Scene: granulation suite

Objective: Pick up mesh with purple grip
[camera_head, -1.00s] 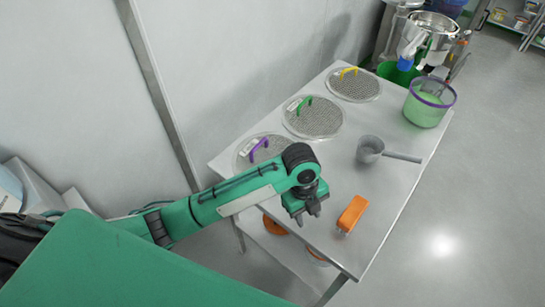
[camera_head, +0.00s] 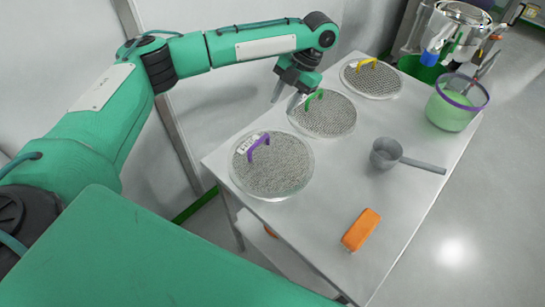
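The mesh with the purple grip (camera_head: 272,172) is a round grey disc lying flat on the near left of the table. Its purple grip (camera_head: 257,145) arches up from the disc near a small white label. My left gripper (camera_head: 285,97) is above and behind it, beside the green grip (camera_head: 314,100) of the middle mesh (camera_head: 328,118). Its fingers point down, look spread apart and hold nothing that I can see. I cannot tell whether it touches the middle mesh. My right gripper is not in view.
A mesh with a yellow grip (camera_head: 372,83) lies at the table's far end. A wall runs along the left side.

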